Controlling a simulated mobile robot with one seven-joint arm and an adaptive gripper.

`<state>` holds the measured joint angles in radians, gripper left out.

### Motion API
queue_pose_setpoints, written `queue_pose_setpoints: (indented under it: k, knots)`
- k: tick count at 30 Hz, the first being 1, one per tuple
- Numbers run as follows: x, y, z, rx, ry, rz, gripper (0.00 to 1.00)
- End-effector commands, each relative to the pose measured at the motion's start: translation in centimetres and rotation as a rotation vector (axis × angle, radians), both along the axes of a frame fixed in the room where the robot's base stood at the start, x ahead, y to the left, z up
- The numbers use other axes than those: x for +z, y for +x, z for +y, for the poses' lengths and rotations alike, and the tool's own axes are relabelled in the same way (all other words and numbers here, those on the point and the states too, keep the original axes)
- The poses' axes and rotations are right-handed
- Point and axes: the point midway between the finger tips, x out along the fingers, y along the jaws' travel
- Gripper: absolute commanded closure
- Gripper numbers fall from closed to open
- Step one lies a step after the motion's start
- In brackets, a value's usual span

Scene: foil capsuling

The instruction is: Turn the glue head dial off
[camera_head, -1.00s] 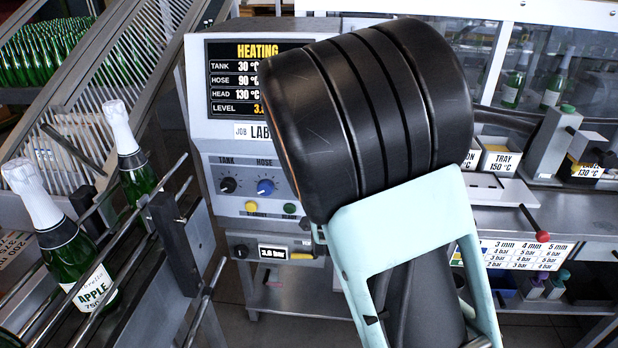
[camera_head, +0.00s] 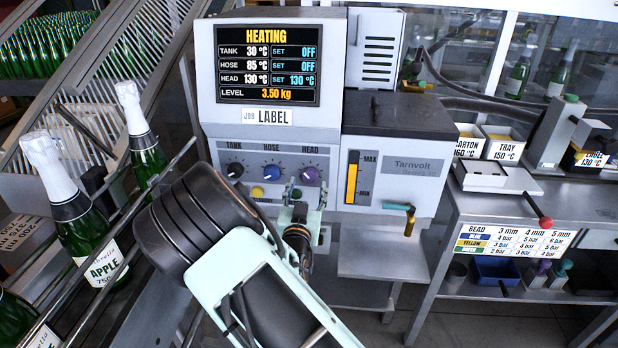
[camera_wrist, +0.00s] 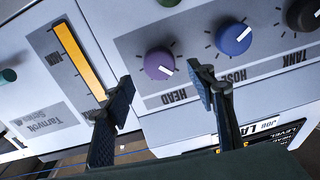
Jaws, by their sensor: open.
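The purple HEAD dial (camera_head: 310,176) is the rightmost of three dials on the glue unit's panel. It also shows in the wrist view (camera_wrist: 158,63), with its white pointer line aimed toward the lower right there. My gripper (camera_wrist: 160,92) is open and empty. In the wrist view its fingertips lie to either side of the HEAD dial, short of it in the picture; I see no contact. In the head view my gripper (camera_head: 297,193) is just below the dials, partly hidden by my arm. The display (camera_head: 267,62) reads HEAD 130 °C, SET 130 °C; TANK and HOSE SET read OFF.
The blue HOSE dial (camera_head: 271,172) sits close left of the HEAD dial, with the black TANK dial (camera_head: 235,170) beyond it. A level gauge (camera_head: 352,178) is at right. Bottles (camera_head: 88,225) stand on the rack at left. A bench (camera_head: 560,205) stands at right.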

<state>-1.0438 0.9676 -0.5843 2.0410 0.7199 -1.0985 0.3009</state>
Motion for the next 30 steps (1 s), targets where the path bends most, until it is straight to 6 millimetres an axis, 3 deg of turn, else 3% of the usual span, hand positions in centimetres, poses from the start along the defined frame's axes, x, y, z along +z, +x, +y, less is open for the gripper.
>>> queue_pose_setpoints:
  k: [3,9,21,30]
  knots:
    - [0.1,2.2,-0.1,-0.001,0.001,-0.001,0.49]
    - [0.0,4.4,-0.2,-0.001,0.001,0.0,0.49]
    - [0.0,5.0,-0.2,0.0,0.001,0.001,0.49]
    - [0.0,5.0,-0.2,0.0,0.001,0.001,0.82]
